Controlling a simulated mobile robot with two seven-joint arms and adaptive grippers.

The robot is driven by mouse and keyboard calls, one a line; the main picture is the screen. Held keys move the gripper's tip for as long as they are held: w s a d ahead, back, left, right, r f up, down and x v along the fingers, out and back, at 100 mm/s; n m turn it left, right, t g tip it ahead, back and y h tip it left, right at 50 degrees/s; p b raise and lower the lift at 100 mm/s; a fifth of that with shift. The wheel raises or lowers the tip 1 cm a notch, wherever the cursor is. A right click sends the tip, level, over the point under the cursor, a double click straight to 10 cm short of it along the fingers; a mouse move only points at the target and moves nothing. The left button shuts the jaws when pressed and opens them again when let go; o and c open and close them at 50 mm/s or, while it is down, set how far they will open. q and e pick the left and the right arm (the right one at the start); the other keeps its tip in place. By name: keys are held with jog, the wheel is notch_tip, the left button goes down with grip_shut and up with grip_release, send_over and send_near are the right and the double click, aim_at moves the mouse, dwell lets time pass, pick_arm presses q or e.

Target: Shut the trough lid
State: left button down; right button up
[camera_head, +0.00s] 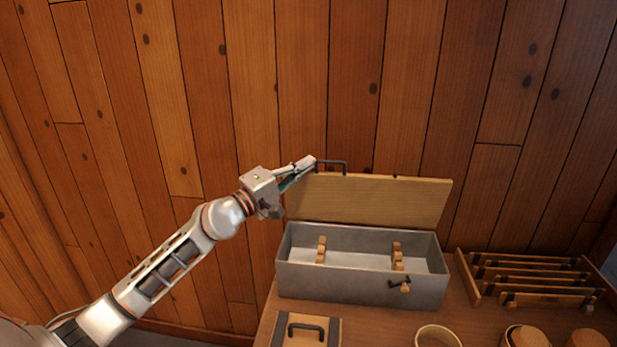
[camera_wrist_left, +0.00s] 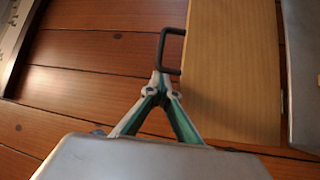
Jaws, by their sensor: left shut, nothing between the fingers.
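The grey trough (camera_head: 350,286) stands on the table against the plank wall. Its wooden lid (camera_head: 380,203) is open, standing up at the trough's back edge. A dark bar handle (camera_head: 345,166) is at the lid's upper left. My left gripper (camera_head: 311,161) is at the lid's top left corner, by the handle's end. In the left wrist view my fingers (camera_wrist_left: 160,76) are shut with nothing between them, close by the handle (camera_wrist_left: 163,48) and left of the lid (camera_wrist_left: 234,75). Whether they touch the handle I cannot tell. My right gripper is not in view.
Wooden notched holders (camera_head: 321,250) stand inside the trough. A small dark catch with a wooden knob (camera_head: 405,288) is on its front. A wooden rack (camera_head: 530,280) stands at right. A handled box (camera_head: 305,331) and round wooden pieces (camera_head: 437,336) are in front.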

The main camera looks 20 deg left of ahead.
aim_at(304, 180)
pick_arm(q)
jog(key=s+f+b, duration=0.1)
jog(key=b, duration=0.1)
jog(key=s+d+f+m+h+b, duration=0.1)
jog(key=f+b, duration=0.1)
jog(key=shift+s+t, duration=0.25)
jog(key=shift+t, duration=0.15)
jog(key=shift+s+d+f+m+b, duration=0.15)
jog(key=shift+s+m+b, duration=0.3)
jog(key=shift+b, duration=0.25)
jog(key=s+d+f+m+t+h+b, duration=0.1)
jog(key=s+m+h+b, duration=0.5)
jog(key=b, duration=0.7)
notch_tip(304, 180, down, 3)
jog(key=shift+s+d+r+m+h, duration=0.1)
jog(key=shift+s+d+m+h, duration=0.2)
jog(key=shift+s+d+m, duration=0.4)
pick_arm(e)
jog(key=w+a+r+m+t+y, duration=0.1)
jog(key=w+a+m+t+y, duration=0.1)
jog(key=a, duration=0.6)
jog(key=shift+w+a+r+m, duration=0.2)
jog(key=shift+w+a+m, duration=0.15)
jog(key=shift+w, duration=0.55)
pick_arm(q)
jog(key=shift+s+a, duration=0.15)
jog(key=shift+a, duration=0.05)
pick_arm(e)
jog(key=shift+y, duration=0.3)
